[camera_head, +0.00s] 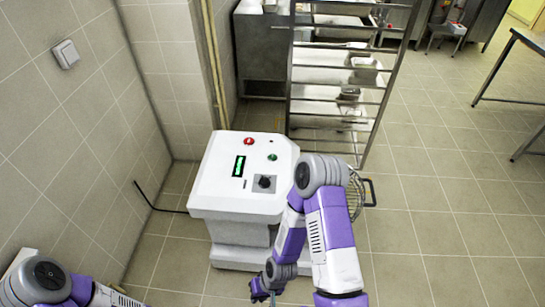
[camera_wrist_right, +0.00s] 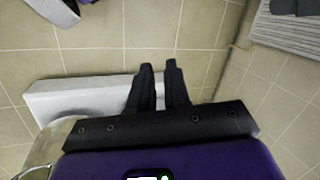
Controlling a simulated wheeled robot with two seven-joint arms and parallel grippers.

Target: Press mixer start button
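The mixer (camera_head: 214,185) is a white floor-standing machine with a sloped top panel. On the panel are a red button (camera_head: 249,141), a green button (camera_head: 272,157), a lit green display (camera_head: 239,166) and a dark knob (camera_head: 264,182). My right forearm folds down in front of the mixer. My right gripper (camera_head: 262,297) is low, near the bottom edge of the head view, well below and apart from the buttons. In the right wrist view its two dark fingers (camera_wrist_right: 160,72) are slightly apart with nothing between them. My left gripper is out of view.
A metal rack (camera_head: 335,85) with trays stands behind the mixer. A wire guard (camera_head: 355,190) shows at the mixer's right side. Tiled walls with a switch (camera_head: 66,54) are to the left. A black cable (camera_head: 160,209) runs to the mixer.

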